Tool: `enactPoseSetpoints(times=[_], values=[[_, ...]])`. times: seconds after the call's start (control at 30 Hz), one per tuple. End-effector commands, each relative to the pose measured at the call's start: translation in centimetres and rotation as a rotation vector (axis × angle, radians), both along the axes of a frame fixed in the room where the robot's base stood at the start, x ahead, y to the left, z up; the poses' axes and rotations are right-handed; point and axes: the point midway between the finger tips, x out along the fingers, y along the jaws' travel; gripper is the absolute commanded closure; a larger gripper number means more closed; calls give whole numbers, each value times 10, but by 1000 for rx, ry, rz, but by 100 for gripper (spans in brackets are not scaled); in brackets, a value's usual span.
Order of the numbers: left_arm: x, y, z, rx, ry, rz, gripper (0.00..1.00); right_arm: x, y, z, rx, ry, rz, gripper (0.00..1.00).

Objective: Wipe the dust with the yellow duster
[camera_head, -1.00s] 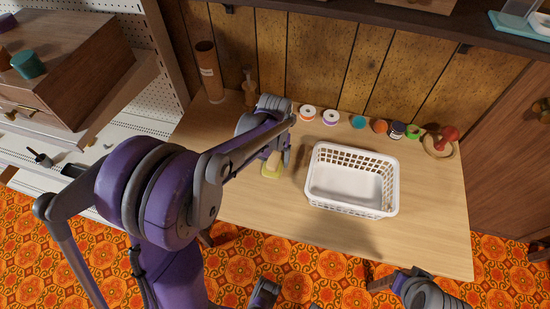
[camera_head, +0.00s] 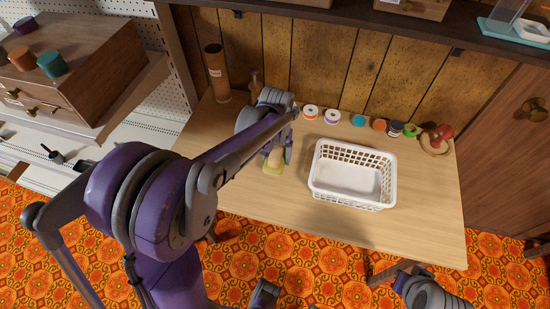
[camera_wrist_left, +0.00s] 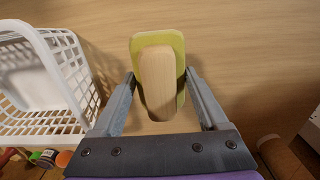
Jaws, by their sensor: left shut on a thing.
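The yellow duster (camera_head: 273,166) has a pale wooden grip on a yellow-green pad. It is at the table's left part, left of the white basket; I cannot tell whether its pad touches the wood. My left gripper (camera_head: 279,157) is shut on its grip. In the left wrist view the duster (camera_wrist_left: 176,60) shows between the two grey fingers (camera_wrist_left: 160,90), pad side away from me. The tabletop (camera_head: 240,195) is pale wood. I cannot make out dust on it. Part of my right arm shows at the lower right, but no right gripper fingers can be made out.
A white basket (camera_head: 330,195) stands right of the duster. Several thread spools (camera_head: 358,121) line the back edge, with a red pincushion-like item (camera_head: 441,133) at the back right. A brown cylinder (camera_head: 216,75) stands at the back left. The front right table area is bare.

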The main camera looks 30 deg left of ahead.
Motion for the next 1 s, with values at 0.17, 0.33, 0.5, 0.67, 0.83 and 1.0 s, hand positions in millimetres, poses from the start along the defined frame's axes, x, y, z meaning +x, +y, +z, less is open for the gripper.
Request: enactPoseSetpoints(times=[0.17,0.33,0.5,0.67,0.83,1.0], values=[[4,0,19,0,-1,-1,94,3,0,14,0,-6,0,100],[6,0,27,0,-1,-2,94,4,0,19,0,-8,0,100],[6,-1,27,0,0,-2,94,4,0,19,0,-8,0,100],[6,0,26,0,0,-2,94,4,0,19,0,-8,0,100],[6,0,26,0,0,-2,94,4,0,19,0,-8,0,100],[6,0,26,0,0,-2,94,4,0,19,0,-8,0,100]])
